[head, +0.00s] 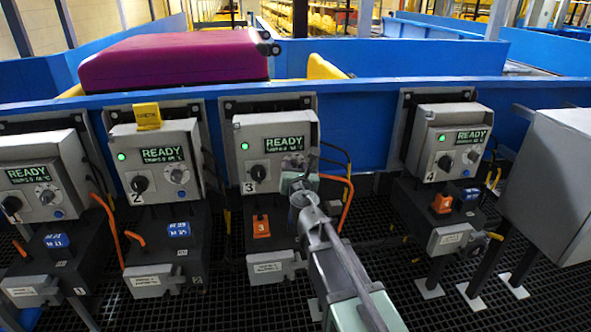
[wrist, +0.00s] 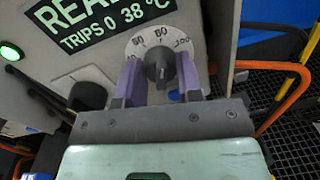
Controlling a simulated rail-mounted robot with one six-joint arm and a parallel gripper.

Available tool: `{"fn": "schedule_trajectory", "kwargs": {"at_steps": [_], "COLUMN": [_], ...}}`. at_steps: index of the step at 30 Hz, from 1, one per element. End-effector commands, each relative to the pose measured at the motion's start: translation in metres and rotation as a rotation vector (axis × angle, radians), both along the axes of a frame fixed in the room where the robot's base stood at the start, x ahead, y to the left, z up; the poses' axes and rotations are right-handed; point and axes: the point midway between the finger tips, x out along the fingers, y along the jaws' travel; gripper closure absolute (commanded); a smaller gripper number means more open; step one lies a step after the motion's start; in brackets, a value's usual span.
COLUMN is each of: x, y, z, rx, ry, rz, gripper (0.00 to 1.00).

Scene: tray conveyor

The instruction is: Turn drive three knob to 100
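The drive three box (head: 243,150) is grey with a green READY screen and stands in the middle of the head view. The wrist view shows its round white dial (wrist: 138,46) with a grey knob (wrist: 158,68) in the centre. Numbers are printed along the dial's upper rim, and the rightmost looks like 200; the knob's exact setting is unclear. My gripper (wrist: 159,82) is open, with one purple finger on each side of the knob and narrow gaps visible. In the head view my gripper (head: 298,182) covers the lower right of the box's front.
A black selector knob (wrist: 88,92) and a lit green lamp (wrist: 9,51) sit left of the dial. An orange cable (head: 347,200) runs close to the box's right side. The drive four box (head: 443,142) stands farther right, the drive two box (head: 157,152) left.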

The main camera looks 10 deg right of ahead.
Motion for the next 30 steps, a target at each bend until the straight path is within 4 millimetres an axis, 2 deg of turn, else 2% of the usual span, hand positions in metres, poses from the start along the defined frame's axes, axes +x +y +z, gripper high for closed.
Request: {"fn": "schedule_trajectory", "kwargs": {"at_steps": [1, 3, 14, 30], "x": [-0.0001, -0.0001, -0.0002, -0.0003], "y": [0.0002, 0.0002, -0.0001, -0.0013], "z": [0.0000, 0.0000, 0.0003, 0.0005], "rx": [0.000, 0.000, 0.064, 0.474], "ry": [0.000, 0.000, 0.004, 0.030], "rz": [0.000, 0.000, -0.001, -0.002], "gripper": [0.84, 0.90, 0.90, 0.90]}}
